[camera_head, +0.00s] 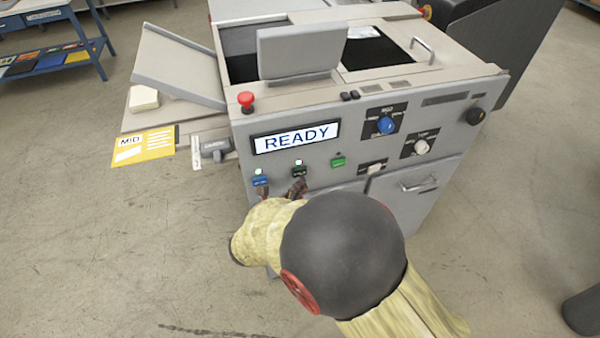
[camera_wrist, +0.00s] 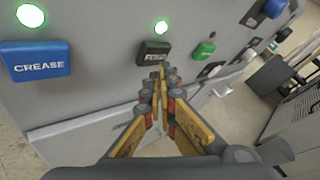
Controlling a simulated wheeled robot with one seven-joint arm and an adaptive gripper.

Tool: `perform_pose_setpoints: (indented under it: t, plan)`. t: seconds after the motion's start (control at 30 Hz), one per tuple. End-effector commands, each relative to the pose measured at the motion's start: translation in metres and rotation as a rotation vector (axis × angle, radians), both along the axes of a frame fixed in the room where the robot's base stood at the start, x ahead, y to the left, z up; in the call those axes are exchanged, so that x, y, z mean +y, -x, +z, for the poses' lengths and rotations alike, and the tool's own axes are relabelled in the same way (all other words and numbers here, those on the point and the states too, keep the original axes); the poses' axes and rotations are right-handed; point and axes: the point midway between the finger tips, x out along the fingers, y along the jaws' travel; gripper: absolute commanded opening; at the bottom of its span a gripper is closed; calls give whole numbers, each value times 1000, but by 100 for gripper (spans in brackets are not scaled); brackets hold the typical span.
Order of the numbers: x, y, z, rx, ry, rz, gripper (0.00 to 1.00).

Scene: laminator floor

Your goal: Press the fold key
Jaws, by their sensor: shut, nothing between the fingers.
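The fold key is a small black key on the grey machine's front panel (camera_head: 240,150), between a blue key and a green key. It shows in the head view (camera_head: 299,170) and near the top middle of the wrist view (camera_wrist: 153,50), its label partly legible. A lit green lamp (camera_wrist: 161,27) sits above it. My gripper (camera_wrist: 160,72) is shut and empty. Its tips point at the panel and overlap the key's lower edge in the wrist view. I cannot tell whether they touch it. In the head view my gripper (camera_head: 298,186) is just below the key, partly hidden by my arm.
The blue CREASE key (camera_wrist: 36,62), with a lit lamp, is left of the fold key; the green key (camera_wrist: 204,50) is right. The display (camera_head: 295,138) reads READY. A red stop button (camera_head: 246,99) stands on the top left edge. A handle (camera_head: 419,187) protrudes lower right.

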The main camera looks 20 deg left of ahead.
Motion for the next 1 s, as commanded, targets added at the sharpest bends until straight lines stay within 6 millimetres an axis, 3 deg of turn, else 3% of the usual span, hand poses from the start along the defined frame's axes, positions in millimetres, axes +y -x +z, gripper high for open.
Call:
perform_pose_setpoints:
  t: [0.37, 1.0]
  plan:
    - [-2, 4, 0, 0, 1, 0, 0]
    - [-30, 50, 0, 2, 1, 1, 0]
